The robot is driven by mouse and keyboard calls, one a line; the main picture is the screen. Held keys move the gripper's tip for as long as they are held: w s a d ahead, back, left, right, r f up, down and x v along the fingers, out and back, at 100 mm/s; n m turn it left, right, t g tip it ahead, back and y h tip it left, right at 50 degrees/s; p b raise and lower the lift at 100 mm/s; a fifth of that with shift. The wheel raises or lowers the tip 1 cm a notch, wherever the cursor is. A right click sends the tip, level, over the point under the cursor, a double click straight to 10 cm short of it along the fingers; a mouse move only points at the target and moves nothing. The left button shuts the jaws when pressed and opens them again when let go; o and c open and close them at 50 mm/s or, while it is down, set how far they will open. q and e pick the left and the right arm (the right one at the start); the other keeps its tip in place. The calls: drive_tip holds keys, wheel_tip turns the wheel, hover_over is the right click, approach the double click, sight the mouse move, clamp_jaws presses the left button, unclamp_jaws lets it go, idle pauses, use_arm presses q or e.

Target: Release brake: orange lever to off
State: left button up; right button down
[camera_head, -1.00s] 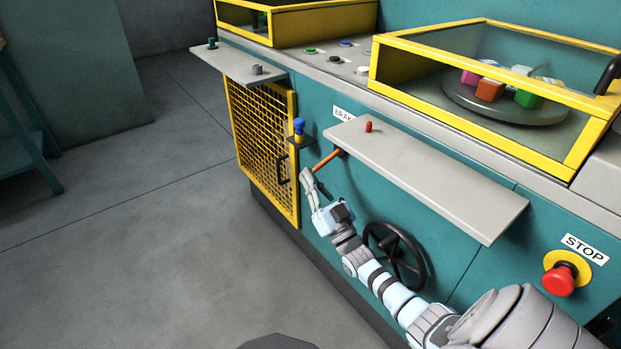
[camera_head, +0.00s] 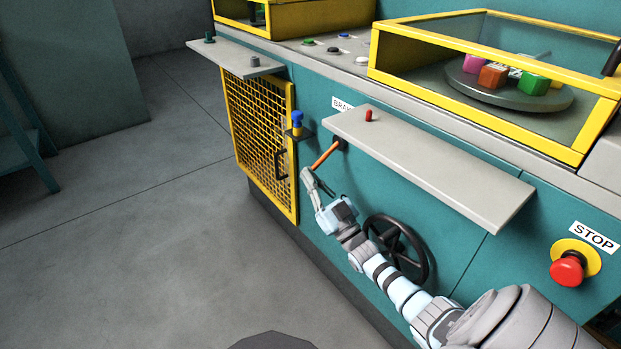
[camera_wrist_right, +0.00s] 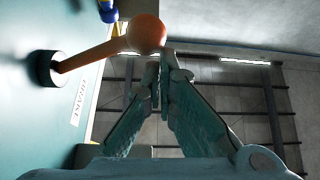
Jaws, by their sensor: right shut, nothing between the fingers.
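The orange brake lever (camera_head: 325,155) sticks out from the teal machine front, just under the grey shelf, and slants down to the left. In the right wrist view its black pivot (camera_wrist_right: 42,69) is at the left, and its shaft leads up to a round orange knob (camera_wrist_right: 146,33). My right gripper (camera_head: 306,174) is at the lever's knob end. In the wrist view my right fingertips (camera_wrist_right: 165,65) meet with nothing between them, just below the knob; I cannot tell whether they touch it. My left gripper is not in view.
A grey shelf (camera_head: 430,165) with a small red peg juts out above the lever. A yellow mesh door (camera_head: 258,140) is to the left, with a blue-topped post (camera_head: 297,120) beside it. A black handwheel (camera_head: 397,247) and red stop button (camera_head: 567,270) are to the right.

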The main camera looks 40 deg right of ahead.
drive_tip(key=v, duration=1.2)
drive_tip(key=shift+w, duration=0.1)
